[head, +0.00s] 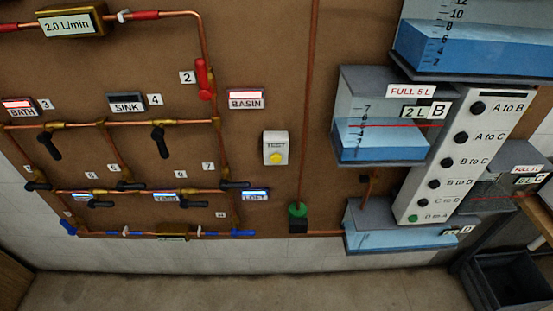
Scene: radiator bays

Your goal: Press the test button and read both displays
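A yellow push button (277,158) sits on a small white box on the brown board, in the middle of the head view. At the top left a brass-framed display (68,25) reads 2.0 L/min. A second brass-framed unit (173,238) sits on the bottom pipe; its reading is too small and foreshortened to make out. Small label panels read BATH (19,106), SINK (126,103) and BASIN (245,99). BATH and BASIN show red lit strips; SINK is dark. Neither of my grippers is in view.
Copper pipes with a red-handled valve (204,80), several black-handled valves and blue-handled ones cover the board's left. Water tanks, including tank B (380,115), and a white panel of black buttons (460,150) stand right. A dark bin (505,280) is lower right. The floor (220,285) in front is clear.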

